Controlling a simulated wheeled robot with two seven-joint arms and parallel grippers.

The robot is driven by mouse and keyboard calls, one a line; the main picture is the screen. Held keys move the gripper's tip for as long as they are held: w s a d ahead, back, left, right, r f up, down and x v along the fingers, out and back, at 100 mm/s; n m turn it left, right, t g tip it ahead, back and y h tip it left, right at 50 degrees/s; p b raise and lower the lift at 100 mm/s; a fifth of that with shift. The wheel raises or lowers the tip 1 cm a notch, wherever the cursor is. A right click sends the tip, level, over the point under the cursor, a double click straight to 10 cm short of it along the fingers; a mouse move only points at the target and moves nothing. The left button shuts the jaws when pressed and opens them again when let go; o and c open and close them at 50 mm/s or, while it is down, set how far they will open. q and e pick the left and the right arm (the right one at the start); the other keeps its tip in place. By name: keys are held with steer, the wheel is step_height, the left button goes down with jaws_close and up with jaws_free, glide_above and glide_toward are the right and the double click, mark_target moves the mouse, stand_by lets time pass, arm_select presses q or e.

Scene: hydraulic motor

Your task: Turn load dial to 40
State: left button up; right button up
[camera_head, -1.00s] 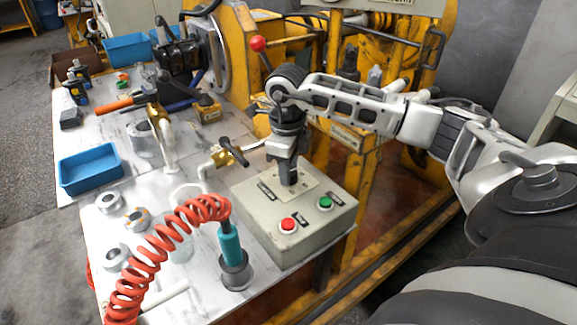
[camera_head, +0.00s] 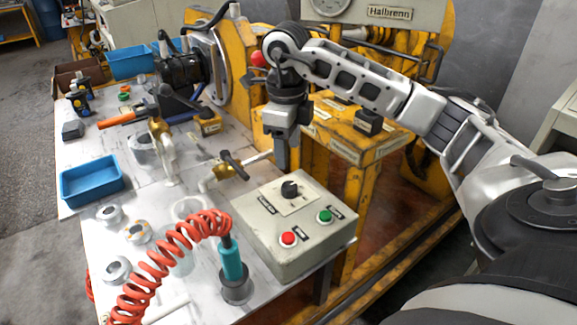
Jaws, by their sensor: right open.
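The control box (camera_head: 270,245) stands on the near right of the white workbench. The black load dial (camera_head: 289,189) sits on a pale plate on its top face, with marks too small to read. A red button (camera_head: 288,239) and a green button (camera_head: 325,216) are in front of it. My right gripper (camera_head: 282,168) points down above and behind the dial, clear of it and empty. It is open, though the gap between its fingers hardly shows from here. My left gripper is not in view.
A coiled red hose (camera_head: 165,255) with a teal tool (camera_head: 231,262) stands left of the box. A black-handled valve (camera_head: 233,165) is close behind the box. A yellow machine frame (camera_head: 350,130) rises behind my right gripper. A blue bin (camera_head: 90,181) lies at left.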

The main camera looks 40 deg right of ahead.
step_height(320, 180, up, 6)
steer(key=p, duration=0.1)
steer(key=shift+a+r, duration=0.15)
steer(key=shift+r, duration=0.1)
steer(key=shift+s, duration=0.15)
